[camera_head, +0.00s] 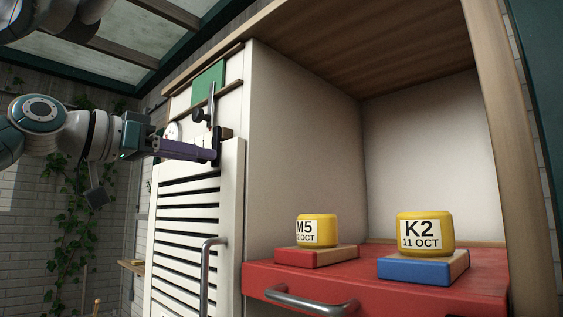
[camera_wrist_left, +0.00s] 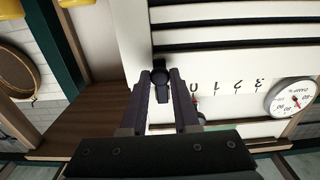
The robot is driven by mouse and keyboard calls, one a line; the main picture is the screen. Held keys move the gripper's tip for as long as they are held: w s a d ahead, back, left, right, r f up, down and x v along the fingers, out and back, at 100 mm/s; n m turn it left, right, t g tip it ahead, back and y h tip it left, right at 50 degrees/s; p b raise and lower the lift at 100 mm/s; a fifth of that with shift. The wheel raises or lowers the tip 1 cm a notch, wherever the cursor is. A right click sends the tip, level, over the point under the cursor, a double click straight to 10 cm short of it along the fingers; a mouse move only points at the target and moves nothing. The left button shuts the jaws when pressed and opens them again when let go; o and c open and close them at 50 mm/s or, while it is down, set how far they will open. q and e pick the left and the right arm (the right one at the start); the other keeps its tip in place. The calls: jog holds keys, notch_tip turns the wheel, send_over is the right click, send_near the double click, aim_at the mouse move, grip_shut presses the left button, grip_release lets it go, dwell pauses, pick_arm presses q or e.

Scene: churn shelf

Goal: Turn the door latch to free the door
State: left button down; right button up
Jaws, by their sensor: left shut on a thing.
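The white louvred door (camera_head: 190,235) stands at the left of the cabinet in the head view, apparently closed, with a metal bar handle (camera_head: 206,268). The dark door latch (camera_head: 217,138) is at its upper right edge. My left gripper (camera_head: 211,154) comes in from the left with its purple fingers at the latch. In the left wrist view the black latch (camera_wrist_left: 160,82) sits between the fingertips of my left gripper (camera_wrist_left: 162,75), which is shut on it. The fingers partly hide the latch. My right gripper is not in view.
A red drawer front with a metal handle (camera_head: 312,300) juts out below the open bay. Yellow blocks marked M5 (camera_head: 316,231) and K2 (camera_head: 425,234) stand on small coloured bases. A green panel (camera_head: 208,82) is above the door. A round dial (camera_wrist_left: 290,98) shows in the wrist view.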

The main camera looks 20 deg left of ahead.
aim_at(230, 146)
pick_arm(q)
jog(key=n, duration=0.1)
jog(key=d+n, duration=0.1)
jog(key=n, duration=0.2)
jog(key=shift+s+d+r+p, duration=0.25)
jog(key=shift+s+d+p, duration=0.05)
jog(key=shift+s, duration=0.05)
jog(key=n, duration=0.1)
jog(key=d+n+p, duration=0.1)
jog(key=n, duration=0.1)
jog(key=r+n+p, duration=0.1)
jog(key=shift+s+d+r+n, duration=0.1)
jog(key=shift+s+d+n, duration=0.15)
jog(key=shift+n, duration=0.15)
jog(key=shift+s+d+r+n+p, duration=0.15)
jog(key=shift+r+n+p, duration=0.35)
jog(key=shift+n+p, duration=0.85)
jog(key=shift+d+r+n+p, duration=0.2)
jog(key=shift+r+n+p, duration=0.5)
jog(key=shift+n, duration=1)
jog(key=shift+s+d+r+n+p, duration=0.15)
jog(key=shift+r+n+p, duration=0.2)
jog(key=shift+n+p, duration=1.05)
jog(key=shift+n, duration=0.25)
jog(key=c, duration=0.7)
grip_release()
